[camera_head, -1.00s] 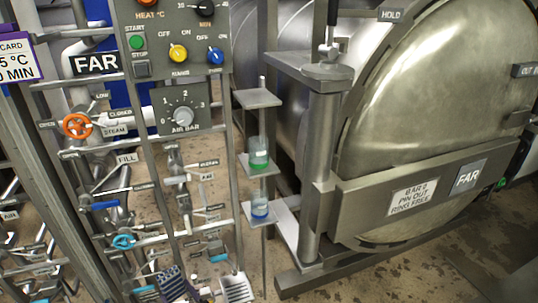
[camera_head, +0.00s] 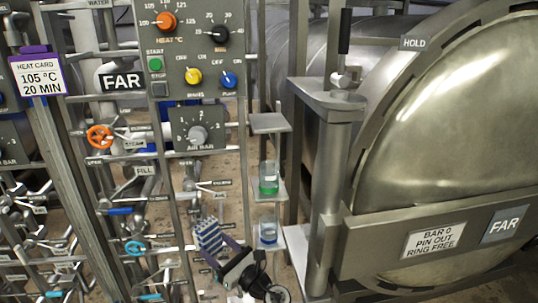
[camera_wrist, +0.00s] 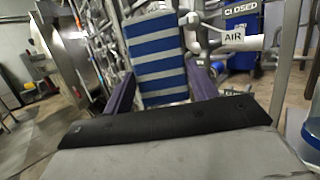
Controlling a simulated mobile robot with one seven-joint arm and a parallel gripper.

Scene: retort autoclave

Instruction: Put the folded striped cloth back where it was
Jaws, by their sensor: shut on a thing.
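The folded striped cloth (camera_head: 209,237), blue and white, is held up at the front of the valve rack in the head view. In the wrist view the cloth (camera_wrist: 157,55) stands upright between two purple fingers. My gripper (camera_head: 219,252) is shut on its lower end; the gripper (camera_wrist: 160,88) also shows in the wrist view. The cloth is left of a post with small shelves. The top shelf (camera_head: 269,123) is bare. The middle shelf (camera_head: 270,197) bears a clear cup with a green band (camera_head: 268,178), and the lower shelf (camera_head: 271,246) one with blue (camera_head: 268,233).
The control panel (camera_head: 190,60) with knobs is above the cloth. Valve pipes and handles, such as the orange wheel (camera_head: 100,137), crowd the left. The large steel autoclave door (camera_head: 450,120) and its hinge column (camera_head: 330,180) stand right of the shelves.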

